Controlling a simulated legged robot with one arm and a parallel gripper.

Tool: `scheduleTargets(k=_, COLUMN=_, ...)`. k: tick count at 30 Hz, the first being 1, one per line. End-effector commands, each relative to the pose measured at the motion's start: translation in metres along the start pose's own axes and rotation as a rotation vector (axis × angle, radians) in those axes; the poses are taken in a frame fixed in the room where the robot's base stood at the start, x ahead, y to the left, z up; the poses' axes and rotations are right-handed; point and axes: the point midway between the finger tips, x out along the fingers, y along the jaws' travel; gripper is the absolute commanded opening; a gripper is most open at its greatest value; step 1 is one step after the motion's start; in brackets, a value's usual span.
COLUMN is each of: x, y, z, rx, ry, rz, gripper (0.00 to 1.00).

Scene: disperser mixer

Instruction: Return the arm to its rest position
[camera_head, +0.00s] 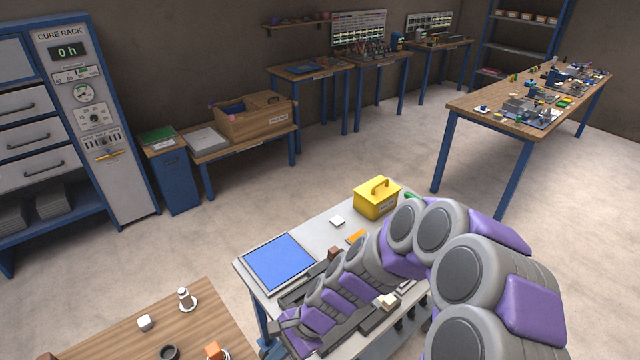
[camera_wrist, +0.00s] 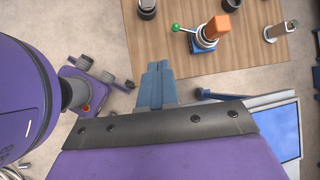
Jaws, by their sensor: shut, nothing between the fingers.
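My arm (camera_head: 460,270), in grey and purple, reaches from the lower right of the head view across the pale bench (camera_head: 245,277). Its far end is low over the near-left part of that bench, where the fingers are hard to make out. In the wrist view my gripper (camera_wrist: 158,82) shows two blue-grey fingers close together, shut and empty. They point toward the wooden table (camera_wrist: 160,45), and their tips overlap its edge in the picture. Their height above it cannot be told.
A blue panel (camera_head: 279,263) and a yellow box (camera_head: 377,198) sit on the pale bench. Open floor (camera_head: 330,170) lies beyond the bench.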

Motion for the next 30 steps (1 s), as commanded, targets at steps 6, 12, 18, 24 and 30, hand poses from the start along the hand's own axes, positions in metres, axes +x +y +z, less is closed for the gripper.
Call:
scheduleTargets(k=6, x=-0.051, y=0.025, z=0.025, rx=-0.266, ry=0.055, rz=0.060, gripper=0.00)
scheduleTargets(k=12, x=-0.093, y=0.064, z=0.038, rx=-0.464, ry=0.122, rz=0.145, gripper=0.00)
scheduleTargets(k=18, x=-0.132, y=0.111, z=0.045, rx=-0.613, ry=0.200, rz=0.253, gripper=0.00)
scheduleTargets(k=24, x=-0.168, y=0.165, z=0.050, rx=-0.707, ry=0.279, rz=0.375, gripper=0.00)
scheduleTargets(k=30, x=-0.194, y=0.216, z=0.056, rx=-0.745, ry=0.334, rz=0.486, gripper=0.00)
